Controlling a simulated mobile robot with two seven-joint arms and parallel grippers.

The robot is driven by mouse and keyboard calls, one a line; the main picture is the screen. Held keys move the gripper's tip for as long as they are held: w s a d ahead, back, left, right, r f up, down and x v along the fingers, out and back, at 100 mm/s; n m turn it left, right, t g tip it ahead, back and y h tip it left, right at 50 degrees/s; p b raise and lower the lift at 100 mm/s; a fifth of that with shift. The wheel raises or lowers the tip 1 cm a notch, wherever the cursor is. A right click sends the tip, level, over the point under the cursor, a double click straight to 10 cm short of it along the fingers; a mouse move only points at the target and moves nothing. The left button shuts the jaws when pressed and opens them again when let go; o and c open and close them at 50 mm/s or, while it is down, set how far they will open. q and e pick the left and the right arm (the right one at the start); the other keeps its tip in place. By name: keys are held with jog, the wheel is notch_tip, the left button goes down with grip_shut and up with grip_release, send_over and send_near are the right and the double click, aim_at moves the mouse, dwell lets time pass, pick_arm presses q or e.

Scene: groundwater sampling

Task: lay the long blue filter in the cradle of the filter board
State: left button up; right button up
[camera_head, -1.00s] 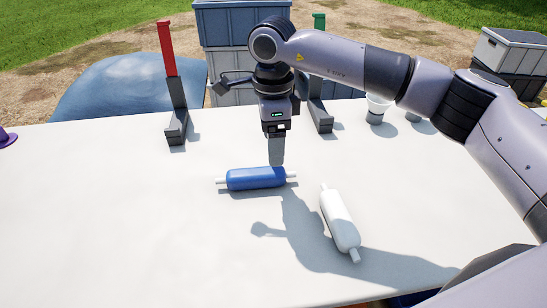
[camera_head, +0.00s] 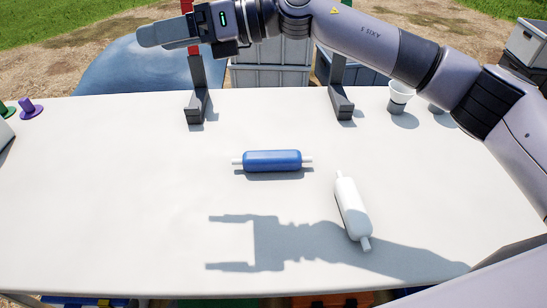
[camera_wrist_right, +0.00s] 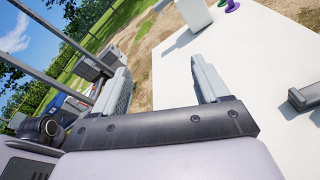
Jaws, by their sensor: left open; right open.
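The long blue filter (camera_head: 272,161) lies on its side on the white table (camera_head: 110,200), with thin white stubs at both ends. It is clear of any gripper. My right gripper (camera_head: 165,32) is up above the table's far edge at the upper left, pointing left. Its fingers are apart with nothing between them, as the right wrist view also shows (camera_wrist_right: 165,85). My left gripper is not in view. I cannot make out the filter board's cradle; only part of a pale box (camera_head: 4,133) shows at the left edge.
A white filter (camera_head: 352,208) lies right of the blue one. Two dark stands (camera_head: 195,105) (camera_head: 342,100) are at the back, with a white cup (camera_head: 400,96) to their right. Purple (camera_head: 28,109) and green (camera_head: 9,107) pieces are at far left. The left table area is bare.

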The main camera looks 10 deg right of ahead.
jog(key=w+d+r+m+t, duration=0.55)
jog(key=w+m+t, duration=0.35)
jog(key=m+t, duration=0.3)
jog(key=w+d+f+m+t+h, duration=0.2)
jog(key=w+d+f+m+h, duration=0.45)
jog(key=m+h, duration=0.5)
jog(key=m+g+h+p, duration=0.1)
jog(key=m+g+h, duration=0.55)
jog(key=g, duration=0.95)
send_over(293, 153)
jog(key=shift+m+y, duration=0.5)
jog(key=shift+y, duration=0.4)
jog(key=f, duration=1.8)
jog(key=shift+w+d+f, duration=0.15)
jog(key=shift+w+f, duration=0.1)
jog(key=shift+s+f+g, duration=0.2)
jog(key=shift+s+g, duration=0.05)
jog(key=shift+g, duration=0.05)
notch_tip(293, 153, down, 7)
jog(key=shift+r+b, duration=0.1)
jog(key=shift+b, duration=0.5)
jog(key=c, duration=1.2)
